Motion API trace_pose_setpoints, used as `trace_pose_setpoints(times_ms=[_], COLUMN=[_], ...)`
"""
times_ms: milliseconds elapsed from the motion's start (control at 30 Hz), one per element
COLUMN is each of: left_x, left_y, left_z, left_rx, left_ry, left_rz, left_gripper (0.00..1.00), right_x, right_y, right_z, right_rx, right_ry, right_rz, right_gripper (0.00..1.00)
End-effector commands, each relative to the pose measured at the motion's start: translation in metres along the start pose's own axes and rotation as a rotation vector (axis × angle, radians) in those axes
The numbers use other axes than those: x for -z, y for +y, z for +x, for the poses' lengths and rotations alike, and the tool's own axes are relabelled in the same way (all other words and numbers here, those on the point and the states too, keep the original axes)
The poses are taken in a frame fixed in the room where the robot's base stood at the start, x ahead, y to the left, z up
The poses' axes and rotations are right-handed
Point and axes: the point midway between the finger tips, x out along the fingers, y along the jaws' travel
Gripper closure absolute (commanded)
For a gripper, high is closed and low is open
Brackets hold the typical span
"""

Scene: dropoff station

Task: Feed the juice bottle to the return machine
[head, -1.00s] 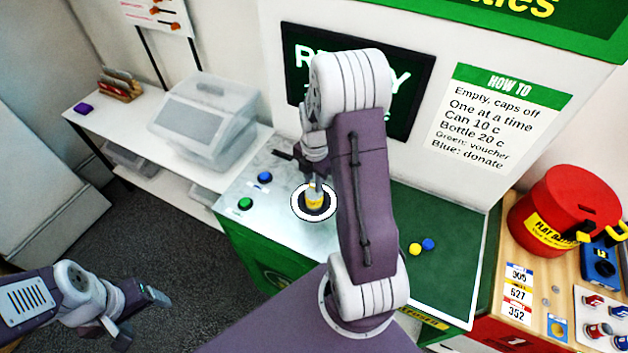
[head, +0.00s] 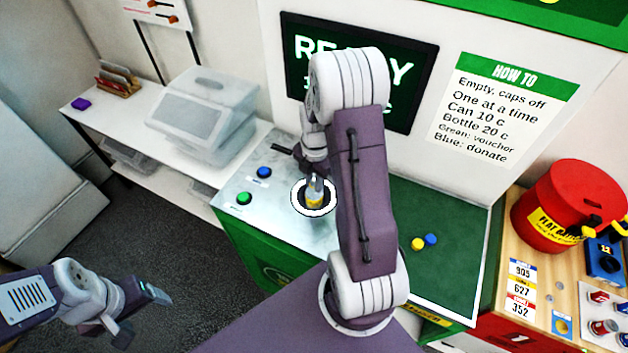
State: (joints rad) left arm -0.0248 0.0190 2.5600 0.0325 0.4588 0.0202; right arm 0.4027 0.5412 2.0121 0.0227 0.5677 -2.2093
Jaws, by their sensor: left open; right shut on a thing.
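The return machine (head: 262,222) is green and white, with a grey metal top. A round opening with a white ring (head: 299,207) sits in that top. My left gripper (head: 140,312) is open and empty over the floor at the lower left, away from the machine.
A blue button (head: 264,172) and a green button (head: 244,198) are left of the opening. A yellow cap (head: 418,244) and a blue cap (head: 431,239) lie on the green surface. A screen (head: 425,60) stands behind. A red tub (head: 565,205) is at the right.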

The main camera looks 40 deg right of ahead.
Motion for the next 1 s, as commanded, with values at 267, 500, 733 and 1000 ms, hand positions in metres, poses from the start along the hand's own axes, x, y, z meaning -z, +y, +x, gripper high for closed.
trace_pose_setpoints(times_ms=[267, 500, 733, 1000], left_x=[0.0, 0.0, 0.0, 0.0003], left_y=[0.0, 0.0, 0.0, 0.0001], left_z=[-0.0003, -0.0003, -0.0003, -0.003], left_rx=[0.0, 0.0, 0.0, 0.0], left_ry=[0.0, 0.0, 0.0, 0.0], left_rz=[0.0, 0.0, 0.0, 0.0], left_gripper=[0.28, 0.28, 0.28, 0.28], right_x=[0.0, 0.0, 0.0, 0.0], right_y=[0.0, 0.0, 0.0, 0.0], right_z=[-0.0003, -0.0004, -0.0003, -0.0032], right_rx=[0.0, 0.0, 0.0, 0.0], right_ry=[0.0, 0.0, 0.0, 0.0], right_rz=[0.0, 0.0, 0.0, 0.0], right_gripper=[0.64, 0.5, 0.31, 0.31])
